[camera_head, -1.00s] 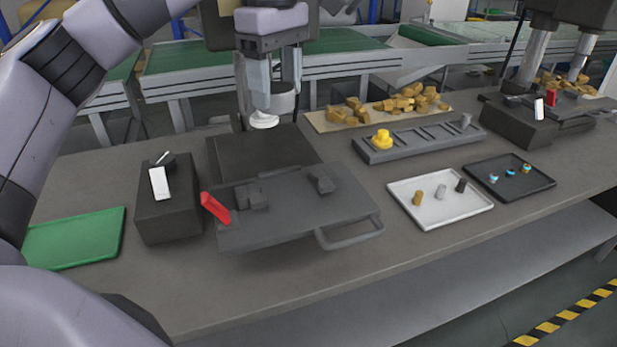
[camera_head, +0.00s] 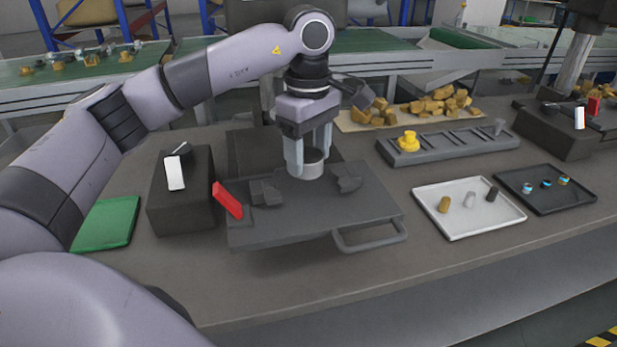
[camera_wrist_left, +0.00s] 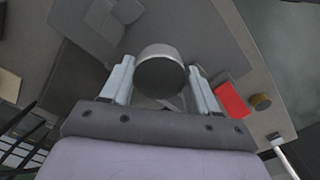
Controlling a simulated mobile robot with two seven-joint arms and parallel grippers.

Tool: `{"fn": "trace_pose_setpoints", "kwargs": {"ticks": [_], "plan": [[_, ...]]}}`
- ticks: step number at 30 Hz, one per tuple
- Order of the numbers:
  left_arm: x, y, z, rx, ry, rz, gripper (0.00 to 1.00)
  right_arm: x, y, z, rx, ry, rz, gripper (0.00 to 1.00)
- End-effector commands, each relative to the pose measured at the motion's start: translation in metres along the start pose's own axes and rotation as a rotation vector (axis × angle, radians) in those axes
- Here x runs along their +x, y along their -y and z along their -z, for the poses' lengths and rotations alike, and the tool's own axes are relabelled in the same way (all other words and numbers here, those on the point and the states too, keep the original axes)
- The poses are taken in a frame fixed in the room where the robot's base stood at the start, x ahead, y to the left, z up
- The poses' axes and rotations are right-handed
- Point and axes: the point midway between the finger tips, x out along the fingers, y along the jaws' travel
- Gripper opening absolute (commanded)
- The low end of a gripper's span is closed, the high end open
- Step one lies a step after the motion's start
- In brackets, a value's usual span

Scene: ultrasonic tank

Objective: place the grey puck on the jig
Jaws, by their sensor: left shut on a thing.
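My left gripper (camera_head: 307,168) is shut on the grey puck (camera_head: 314,169), a short grey cylinder with a lighter top rim. The puck also shows between the two fingers in the left wrist view (camera_wrist_left: 160,74). The fingers hide part of the puck's sides. My right gripper is not in view.
A red handle (camera_head: 228,200) and a black box (camera_head: 182,205) with a white lever stand left of the jig. A green tray (camera_head: 106,224) lies farther left. A white tray (camera_head: 480,225), a dark tray (camera_head: 560,200) and a grey rack (camera_head: 450,152) with a yellow piece are right.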

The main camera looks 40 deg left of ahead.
Motion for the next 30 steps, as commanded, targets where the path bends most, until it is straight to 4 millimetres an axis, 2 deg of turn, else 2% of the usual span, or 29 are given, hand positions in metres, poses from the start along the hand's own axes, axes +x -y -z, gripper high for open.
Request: {"fn": "trace_pose_setpoints", "kwargs": {"ticks": [7,13,25,26,27,30], "plan": [[0.018,0.000,0.000,-0.001,0.000,-0.001,0.15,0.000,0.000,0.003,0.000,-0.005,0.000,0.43],[0.048,0.000,0.000,0.000,0.000,0.000,0.15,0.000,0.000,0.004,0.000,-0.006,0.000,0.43],[0.055,0.000,0.000,0.000,0.000,-0.002,0.15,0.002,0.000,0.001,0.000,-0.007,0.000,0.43],[0.054,0.000,0.000,0.000,0.000,-0.001,0.70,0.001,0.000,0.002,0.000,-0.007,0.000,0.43],[0.054,0.000,0.000,0.000,0.000,-0.001,0.83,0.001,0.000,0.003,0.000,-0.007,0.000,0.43],[0.054,0.000,0.000,0.000,0.000,-0.001,0.85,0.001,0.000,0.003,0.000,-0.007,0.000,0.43]]}}
